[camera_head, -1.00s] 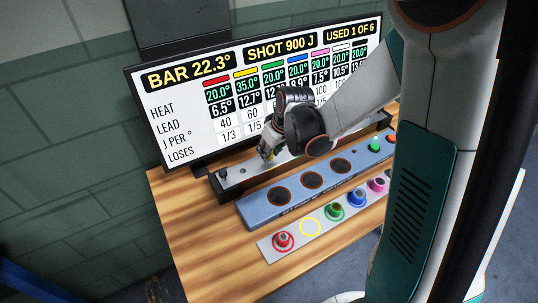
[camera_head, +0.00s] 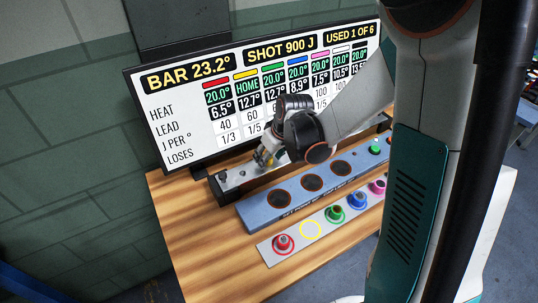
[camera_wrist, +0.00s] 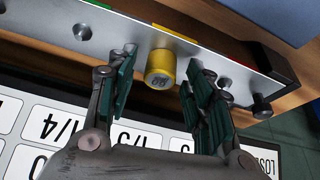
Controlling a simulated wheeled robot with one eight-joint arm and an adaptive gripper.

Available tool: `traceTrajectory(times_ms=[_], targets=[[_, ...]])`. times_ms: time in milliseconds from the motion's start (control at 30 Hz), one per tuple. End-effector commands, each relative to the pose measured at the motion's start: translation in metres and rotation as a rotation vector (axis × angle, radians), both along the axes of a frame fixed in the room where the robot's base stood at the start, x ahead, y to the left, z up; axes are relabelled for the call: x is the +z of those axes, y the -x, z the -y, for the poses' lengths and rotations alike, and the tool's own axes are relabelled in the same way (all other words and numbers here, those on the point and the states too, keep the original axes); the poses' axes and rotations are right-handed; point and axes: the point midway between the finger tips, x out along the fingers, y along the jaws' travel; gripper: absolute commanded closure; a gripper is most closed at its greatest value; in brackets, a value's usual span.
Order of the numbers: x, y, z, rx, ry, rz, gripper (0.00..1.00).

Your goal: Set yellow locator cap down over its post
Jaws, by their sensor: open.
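The yellow locator cap (camera_wrist: 160,68) is a short cylinder marked 60. It stands on the metal bar (camera_wrist: 115,33) beside the yellow edge stripe, and any post under it is hidden. My gripper (camera_wrist: 160,60) is open, with one teal-padded finger on each side of the cap and visible gaps between. In the head view my gripper (camera_head: 267,157) is low over the left part of the bar (camera_head: 232,178), largely covering the cap. The screen (camera_head: 170,110) reads HOME in the yellow column and BAR 23.2°.
A blue block (camera_head: 250,213) with dark round recesses lies in front of the bar. The grey strip (camera_head: 266,249) in front holds red (camera_head: 283,243), green (camera_head: 335,214), blue (camera_head: 357,199) and pink caps; its yellow ring (camera_head: 311,229) is empty. A green-topped piece (camera_head: 374,146) stands on the block.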

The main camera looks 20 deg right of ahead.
Motion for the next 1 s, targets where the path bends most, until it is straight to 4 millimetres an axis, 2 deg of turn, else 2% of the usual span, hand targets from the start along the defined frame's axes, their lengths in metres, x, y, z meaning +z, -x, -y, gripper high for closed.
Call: traceTrajectory(times_ms=[167, 500, 633, 867, 1000], targets=[[0.025, 0.009, 0.003, -0.001, 0.0, 0.0, 0.53], [0.088, 0.033, 0.012, -0.001, 0.0, 0.0, 0.53], [0.103, 0.039, 0.014, -0.001, 0.0, 0.0, 0.53], [0.117, 0.047, 0.014, -0.008, 0.001, 0.004, 0.53], [0.137, 0.064, 0.011, -0.044, 0.003, 0.022, 0.53]])
